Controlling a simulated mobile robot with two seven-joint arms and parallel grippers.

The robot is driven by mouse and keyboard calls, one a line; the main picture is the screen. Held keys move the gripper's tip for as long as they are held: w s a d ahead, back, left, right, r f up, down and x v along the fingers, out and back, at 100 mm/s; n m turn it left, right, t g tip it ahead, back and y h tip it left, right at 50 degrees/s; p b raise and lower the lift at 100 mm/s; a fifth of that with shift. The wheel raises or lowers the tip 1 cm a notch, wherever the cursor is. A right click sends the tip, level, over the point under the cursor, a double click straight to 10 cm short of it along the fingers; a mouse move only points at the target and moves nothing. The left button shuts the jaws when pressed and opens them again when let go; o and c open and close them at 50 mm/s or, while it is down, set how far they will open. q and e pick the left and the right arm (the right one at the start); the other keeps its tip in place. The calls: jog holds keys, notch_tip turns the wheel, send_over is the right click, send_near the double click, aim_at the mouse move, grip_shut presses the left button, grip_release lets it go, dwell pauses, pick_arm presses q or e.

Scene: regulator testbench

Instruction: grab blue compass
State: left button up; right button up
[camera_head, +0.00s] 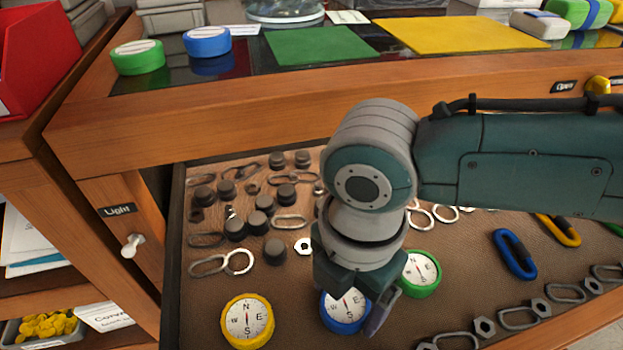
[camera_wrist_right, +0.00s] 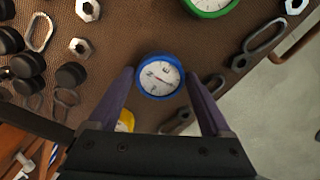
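The blue compass (camera_head: 345,308) has a white dial and lies in the open drawer, partly hidden by my right gripper (camera_head: 365,300) in the head view. In the right wrist view the blue compass (camera_wrist_right: 159,75) sits between the two purple fingers near their tips. My right gripper (camera_wrist_right: 160,82) is open there, with a gap on each side of the compass. My left gripper is not in view.
A yellow compass (camera_head: 247,320) lies to the left and a green compass (camera_head: 419,273) close on the right. Black knobs, carabiners and nuts lie around. The drawer's left wall (camera_head: 173,245) and the tabletop edge (camera_head: 230,105) bound the space.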

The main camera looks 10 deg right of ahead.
jog(key=c, duration=1)
jog(key=shift+r, duration=0.1)
